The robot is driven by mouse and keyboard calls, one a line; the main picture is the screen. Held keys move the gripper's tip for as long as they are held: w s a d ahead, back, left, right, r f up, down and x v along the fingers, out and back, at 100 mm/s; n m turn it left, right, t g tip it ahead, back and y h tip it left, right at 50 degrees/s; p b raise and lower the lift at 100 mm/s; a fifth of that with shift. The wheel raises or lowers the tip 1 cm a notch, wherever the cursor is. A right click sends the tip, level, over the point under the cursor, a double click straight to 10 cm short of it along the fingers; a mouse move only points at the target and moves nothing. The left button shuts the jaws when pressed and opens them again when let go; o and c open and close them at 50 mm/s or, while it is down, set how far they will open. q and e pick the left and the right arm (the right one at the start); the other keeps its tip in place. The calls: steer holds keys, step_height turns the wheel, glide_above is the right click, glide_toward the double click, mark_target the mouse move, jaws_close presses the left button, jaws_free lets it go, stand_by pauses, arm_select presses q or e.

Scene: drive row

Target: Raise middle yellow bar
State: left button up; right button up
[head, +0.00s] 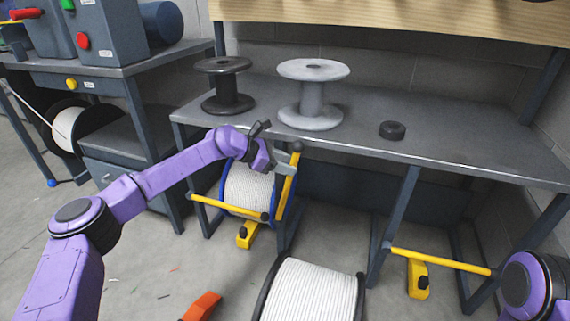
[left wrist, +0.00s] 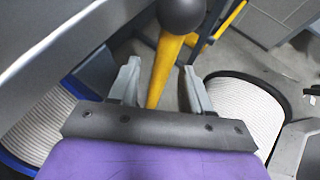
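A yellow bar (head: 286,188) with a dark ball knob at its top stands steeply tilted below the bench's front edge, by a rope reel with blue rims (head: 248,187). My left gripper (head: 284,168) is at the bar's upper part, just below the knob. In the left wrist view the bar (left wrist: 164,72) runs between the two grey fingers of my left gripper (left wrist: 160,68), with a gap on each side. The knob (left wrist: 182,14) is beyond the fingertips. A second yellow bar (head: 225,206) lies nearly level in front of the reel. My right gripper is out of view.
A grey bench (head: 370,150) holds a dark spool (head: 228,88), a light grey spool (head: 312,98) and a black disc (head: 392,130). Another white rope reel (head: 310,292) stands on the floor. A yellow bar (head: 440,259) is at the right. Orange piece (head: 202,306) lies front left.

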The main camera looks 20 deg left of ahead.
arm_select(q)
steer(key=p+v, duration=0.2)
steer(key=v, duration=0.8)
steer(key=shift+s+r, duration=0.15)
steer(key=shift+s, duration=0.05)
steer(key=shift+a, duration=0.15)
